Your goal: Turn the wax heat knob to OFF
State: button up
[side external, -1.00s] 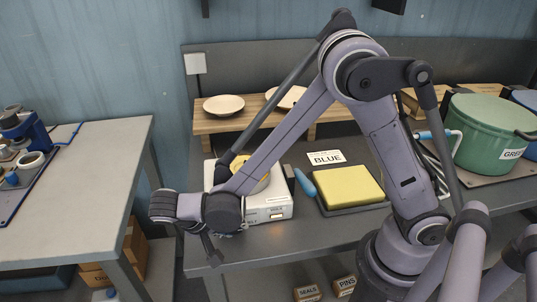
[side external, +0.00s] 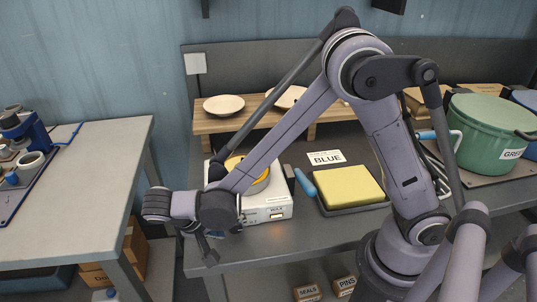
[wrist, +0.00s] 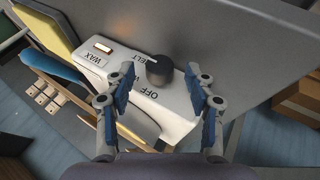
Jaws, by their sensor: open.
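The wax heater is a white box (side external: 266,208) with a yellow round top (side external: 254,176) in the side view. In the wrist view its front panel (wrist: 112,60) carries a WAX label, a lit orange indicator and the words MELT and OFF, upside down. The dark round knob (wrist: 160,70) sticks out of this panel, with a light mark on its edge toward MELT. My gripper (wrist: 160,78) is open, its fingers on either side of the knob in the picture; I see no clear contact. In the side view my gripper (side external: 207,250) is at the heater's front left, and the knob is hidden.
A yellow block in a dark tray (side external: 374,206) and a blue-handled tool (side external: 305,183) lie right of the heater. A green pot (side external: 490,135) stands farther right. Plates (side external: 223,104) rest on a wooden shelf behind. The floor gap left of the bench is free.

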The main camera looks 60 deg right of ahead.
jog(key=v, duration=1)
jog(key=shift+r, duration=0.3)
jog(key=s+d+m+t+y, duration=0.1)
jog(key=s+d+t+y, duration=0.3)
jog(key=d, duration=0.1)
jog(key=shift+x, duration=5)
jog(key=shift+a, duration=0.15)
grip_shut()
